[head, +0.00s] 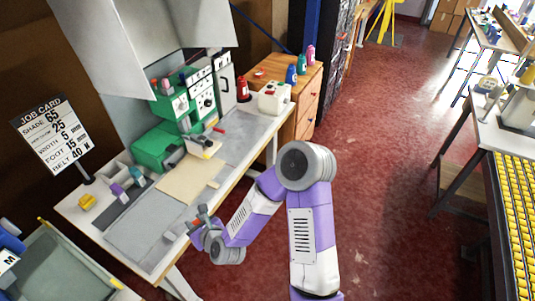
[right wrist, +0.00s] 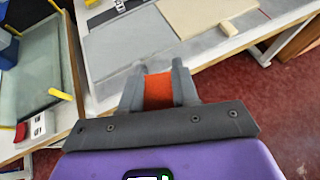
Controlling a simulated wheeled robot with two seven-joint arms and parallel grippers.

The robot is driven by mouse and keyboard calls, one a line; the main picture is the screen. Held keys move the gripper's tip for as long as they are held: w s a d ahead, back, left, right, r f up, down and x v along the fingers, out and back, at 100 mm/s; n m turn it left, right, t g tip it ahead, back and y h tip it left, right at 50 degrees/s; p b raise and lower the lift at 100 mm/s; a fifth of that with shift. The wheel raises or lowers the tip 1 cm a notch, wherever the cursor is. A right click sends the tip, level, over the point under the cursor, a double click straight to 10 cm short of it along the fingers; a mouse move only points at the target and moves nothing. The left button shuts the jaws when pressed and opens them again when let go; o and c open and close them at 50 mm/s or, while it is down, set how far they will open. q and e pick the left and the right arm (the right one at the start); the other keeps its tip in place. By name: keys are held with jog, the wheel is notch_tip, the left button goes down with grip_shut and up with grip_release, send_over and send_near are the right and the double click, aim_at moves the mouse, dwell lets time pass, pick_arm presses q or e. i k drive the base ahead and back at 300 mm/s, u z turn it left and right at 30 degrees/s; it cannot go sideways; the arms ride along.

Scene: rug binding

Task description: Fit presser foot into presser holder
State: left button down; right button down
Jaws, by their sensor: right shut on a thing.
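My right gripper (head: 197,226) is in front of the near part of the white workbench, by its front edge. In the right wrist view its two grey fingers (right wrist: 158,90) are shut on an orange-red block-like piece (right wrist: 158,92). I cannot tell whether this piece is the presser foot or a handle of it. The green and white binding machine (head: 158,146) stands farther back on the bench. The presser holder is too small to make out near the machine's head. My left gripper is not in view.
A tan board (head: 188,180) lies on the bench before the machine. Purple and teal spools (head: 137,179) and a yellow piece (head: 87,202) are at the left. A job card (head: 50,135) stands behind. The grey mat (head: 150,228) is mostly clear.

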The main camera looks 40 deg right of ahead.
aim_at(207, 135)
jog(key=z, duration=0.4)
jog(key=k, duration=0.55)
jog(key=z, duration=1.25)
jog(key=i, duration=1.1)
jog(key=u, duration=0.8)
jog(key=i, duration=0.65)
jog(key=u, duration=0.75)
jog(key=i, duration=0.5)
